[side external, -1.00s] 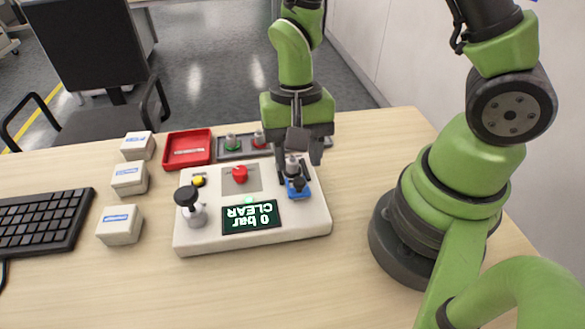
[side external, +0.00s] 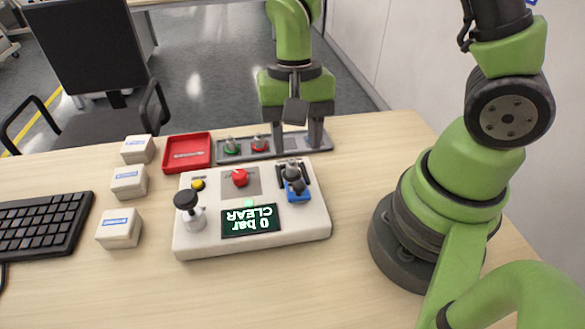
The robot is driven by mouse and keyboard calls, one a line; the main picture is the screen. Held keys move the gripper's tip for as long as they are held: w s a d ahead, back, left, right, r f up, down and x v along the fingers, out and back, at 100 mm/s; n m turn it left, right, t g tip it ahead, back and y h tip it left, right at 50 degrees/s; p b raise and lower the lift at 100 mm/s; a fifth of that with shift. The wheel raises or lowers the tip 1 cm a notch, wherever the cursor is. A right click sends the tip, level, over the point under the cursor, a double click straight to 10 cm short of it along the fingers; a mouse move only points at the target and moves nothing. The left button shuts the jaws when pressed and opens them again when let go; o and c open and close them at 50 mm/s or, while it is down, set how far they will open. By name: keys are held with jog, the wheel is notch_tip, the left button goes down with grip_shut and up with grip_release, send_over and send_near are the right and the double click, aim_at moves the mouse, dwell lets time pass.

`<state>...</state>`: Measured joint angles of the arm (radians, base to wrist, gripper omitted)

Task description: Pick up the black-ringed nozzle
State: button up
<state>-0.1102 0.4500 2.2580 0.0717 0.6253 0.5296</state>
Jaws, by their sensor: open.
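My gripper (side external: 297,136) is open, pointing down over the right part of the grey nozzle rack (side external: 262,153). No object shows between its fingers. A green-ringed nozzle (side external: 231,146) and a red-ringed nozzle (side external: 259,142) stand in the rack, left of my gripper. A grey nozzle-like part (side external: 291,170) sits in the blue holder (side external: 295,193) with dark side arms, on the white test unit, just in front of my gripper; its ring colour cannot be told. I cannot make out a black-ringed nozzle in the rack; my gripper covers part of that area.
The white unit (side external: 290,226) has a black-knobbed lever (side external: 187,200), a red button (side external: 239,177), a yellow button (side external: 198,184) and a display reading 0 bar CLEAR. A red tray (side external: 187,165), white boxes (side external: 119,228) and a keyboard (side external: 40,224) lie left.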

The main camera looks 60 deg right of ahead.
jog(key=shift+o, duration=0.2)
jog(key=shift+o, duration=0.6)
